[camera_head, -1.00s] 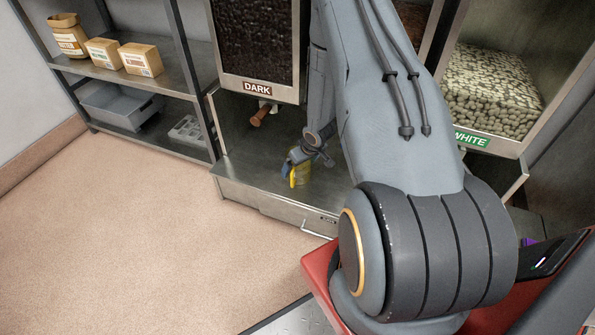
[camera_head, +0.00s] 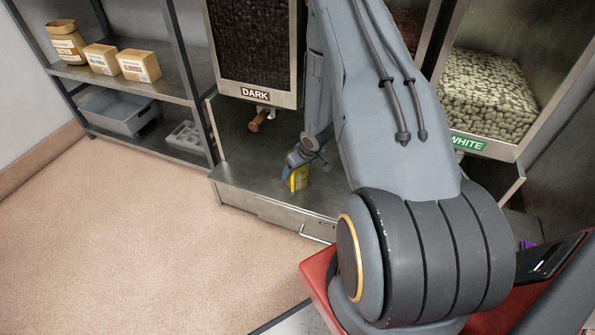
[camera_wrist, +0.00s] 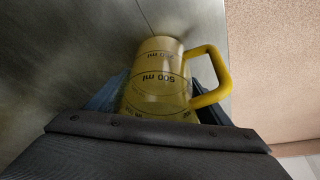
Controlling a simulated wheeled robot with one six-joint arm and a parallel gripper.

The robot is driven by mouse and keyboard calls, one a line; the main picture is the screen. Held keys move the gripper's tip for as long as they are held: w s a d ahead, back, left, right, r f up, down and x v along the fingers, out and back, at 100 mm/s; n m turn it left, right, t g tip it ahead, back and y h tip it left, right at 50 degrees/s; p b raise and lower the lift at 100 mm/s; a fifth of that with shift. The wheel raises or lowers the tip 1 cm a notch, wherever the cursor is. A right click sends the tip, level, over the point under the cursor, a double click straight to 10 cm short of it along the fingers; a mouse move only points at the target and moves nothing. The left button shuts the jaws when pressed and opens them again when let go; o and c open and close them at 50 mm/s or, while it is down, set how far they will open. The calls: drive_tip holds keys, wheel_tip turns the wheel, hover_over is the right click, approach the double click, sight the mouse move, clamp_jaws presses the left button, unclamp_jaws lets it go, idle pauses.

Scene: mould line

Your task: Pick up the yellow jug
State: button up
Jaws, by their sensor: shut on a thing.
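The yellow jug (camera_head: 302,180) is a see-through measuring jug with a solid yellow handle. It is at the steel ledge below the DARK dispenser in the head view. In the wrist view the jug (camera_wrist: 155,85) shows dark volume marks, with its handle (camera_wrist: 222,75) to the right. My gripper (camera_wrist: 155,98) is shut on the jug's body, one finger on each side. In the head view my gripper (camera_head: 297,170) partly hides the jug. I cannot tell whether the jug's base touches the ledge.
The DARK dispenser (camera_head: 256,95) has a wooden-handled tap (camera_head: 258,121) just above and left of the jug. The WHITE dispenser (camera_head: 490,100) stands right. A rack at left holds cartons (camera_head: 138,65) and a grey bin (camera_head: 118,112). The floor (camera_head: 130,230) at left is clear.

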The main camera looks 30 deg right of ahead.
wheel_tip(320, 180, up, 3)
drive_tip(key=shift+r+p, duration=0.2)
drive_tip(key=shift+p, duration=0.45)
drive_tip(key=s+d+p, duration=0.1)
drive_tip(key=s+p, duration=0.1)
drive_tip(key=s, duration=1.6)
drive_tip(key=shift+d+f, duration=0.2)
drive_tip(key=shift+d, duration=0.15)
drive_tip(key=shift+w, duration=0.15)
drive_tip(key=w+a+r+m, duration=0.1)
drive_tip(key=w+a+r, duration=0.4)
drive_tip(key=a+r, duration=0.55)
drive_tip(key=w+a+r, duration=0.5)
drive_tip(key=a+r, duration=0.5)
drive_tip(key=a, duration=0.1)
drive_tip(key=s+f+p+v, duration=0.1)
drive_tip(key=s+p+v, duration=0.1)
drive_tip(key=p+v, duration=1.8)
drive_tip(key=shift+s+a+p, duration=0.3)
drive_tip(key=shift+a+p, duration=0.2)
drive_tip(key=shift+p, duration=0.55)
drive_tip(key=shift+d+r, duration=0.1)
